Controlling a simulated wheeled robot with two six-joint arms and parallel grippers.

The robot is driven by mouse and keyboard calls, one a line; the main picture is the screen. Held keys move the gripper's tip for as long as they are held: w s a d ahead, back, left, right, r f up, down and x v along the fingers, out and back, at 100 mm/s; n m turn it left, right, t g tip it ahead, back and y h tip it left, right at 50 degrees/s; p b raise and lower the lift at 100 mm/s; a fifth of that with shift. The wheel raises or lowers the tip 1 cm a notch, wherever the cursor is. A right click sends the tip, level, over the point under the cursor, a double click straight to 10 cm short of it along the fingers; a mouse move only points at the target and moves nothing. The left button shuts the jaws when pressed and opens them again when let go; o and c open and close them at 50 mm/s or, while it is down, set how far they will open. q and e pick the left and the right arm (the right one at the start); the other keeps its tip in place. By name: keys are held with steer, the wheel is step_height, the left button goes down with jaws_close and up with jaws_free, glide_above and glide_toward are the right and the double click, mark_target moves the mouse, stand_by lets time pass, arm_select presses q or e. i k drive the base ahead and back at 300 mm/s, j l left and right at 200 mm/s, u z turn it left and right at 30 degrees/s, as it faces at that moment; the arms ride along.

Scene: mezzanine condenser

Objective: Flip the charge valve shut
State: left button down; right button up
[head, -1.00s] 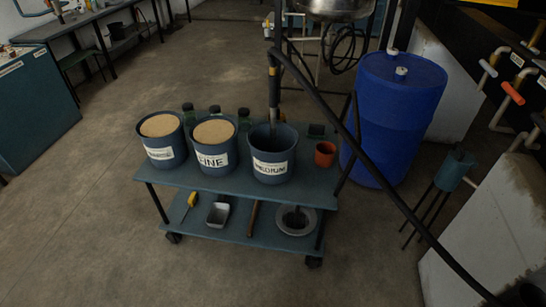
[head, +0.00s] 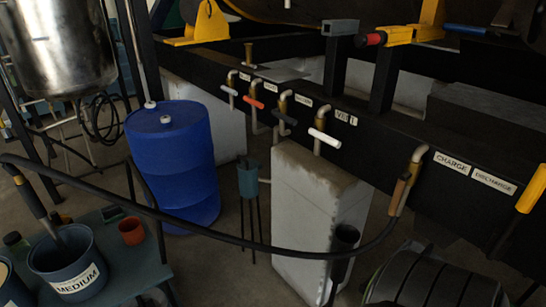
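The white CHARGE label (head: 451,162) is on the dark beam at the right. Just left of it, a pale bent pipe (head: 419,154) comes out and turns down. A tan-brown piece (head: 400,190), perhaps the charge valve's handle, lies along this pipe, pointing down. The black hose (head: 250,246) rises to the lower end of this pipe. The DISCHARGE label (head: 493,181) is to the right, with a yellow handle (head: 533,188) beside it, slanting down. Neither of my grippers shows.
Several smaller valves, with a red handle (head: 250,95) and a white handle (head: 324,136) among them, line the beam. Below are a concrete block (head: 305,215), a blue drum (head: 172,165) and a dark ribbed cylinder (head: 430,280). The hose sags across from the MEDIUM bucket (head: 68,265).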

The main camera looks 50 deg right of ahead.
mark_target(400, 188)
steer(key=k+z, duration=0.15)
steer(key=z, duration=2.2)
